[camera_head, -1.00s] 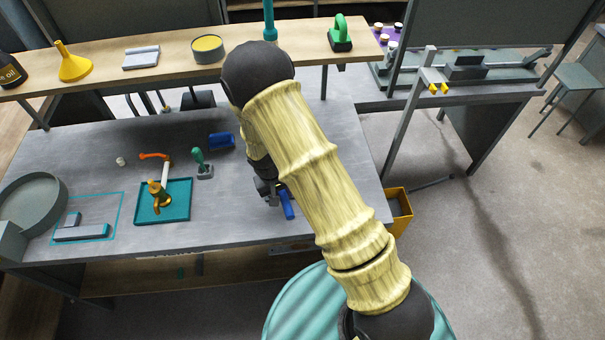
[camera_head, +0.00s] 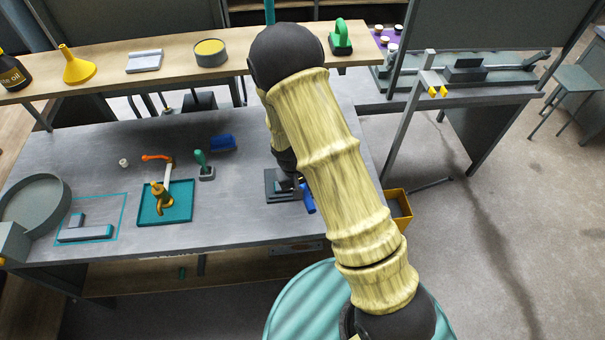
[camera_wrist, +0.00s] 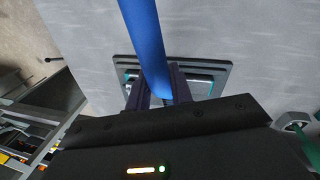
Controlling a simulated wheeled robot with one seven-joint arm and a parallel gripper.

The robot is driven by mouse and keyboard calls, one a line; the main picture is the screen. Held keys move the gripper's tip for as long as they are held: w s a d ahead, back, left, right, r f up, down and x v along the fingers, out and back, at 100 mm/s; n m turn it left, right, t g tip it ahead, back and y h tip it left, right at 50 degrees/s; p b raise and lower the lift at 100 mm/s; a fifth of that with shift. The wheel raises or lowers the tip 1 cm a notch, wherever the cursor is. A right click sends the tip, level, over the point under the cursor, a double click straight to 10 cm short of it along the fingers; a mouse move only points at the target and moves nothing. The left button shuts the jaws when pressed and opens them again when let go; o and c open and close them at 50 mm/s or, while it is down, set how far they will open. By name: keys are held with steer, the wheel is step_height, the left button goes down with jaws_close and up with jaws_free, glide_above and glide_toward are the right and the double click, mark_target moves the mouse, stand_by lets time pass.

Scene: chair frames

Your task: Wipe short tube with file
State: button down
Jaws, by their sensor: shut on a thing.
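My gripper (camera_wrist: 160,88) is shut on a long blue bar, which I take to be the file (camera_wrist: 145,35). In the head view, the blue file (camera_head: 308,199) shows beside my arm, over the right part of the bench. Under the gripper is a dark flat fixture (camera_head: 278,193) on the bench, also seen in the wrist view (camera_wrist: 222,72) with teal strips. My fingers and the file cover its middle, so I cannot tell whether the file touches anything there. I cannot pick out the short tube with certainty; it may be hidden at the fixture.
The grey bench (camera_head: 235,215) holds a teal tray (camera_head: 180,210) with a brass-coloured tool, a green-handled stamp (camera_head: 204,170), a blue brush (camera_head: 222,142) and a round grey pan (camera_head: 35,205). Grey blocks (camera_head: 85,233) lie inside a teal outline. A yellow bin (camera_head: 398,208) stands off the right edge.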

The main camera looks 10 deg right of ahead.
steer(key=shift+w+r+p, duration=0.1)
steer(key=shift+r+p, duration=1.25)
steer(key=shift+r, duration=1)
steer(key=shift+w, duration=0.15)
steer(key=shift+s, duration=0.25)
steer(key=shift+w+d, duration=0.1)
steer(key=shift+d, duration=0.1)
steer(key=shift+f, duration=0.2)
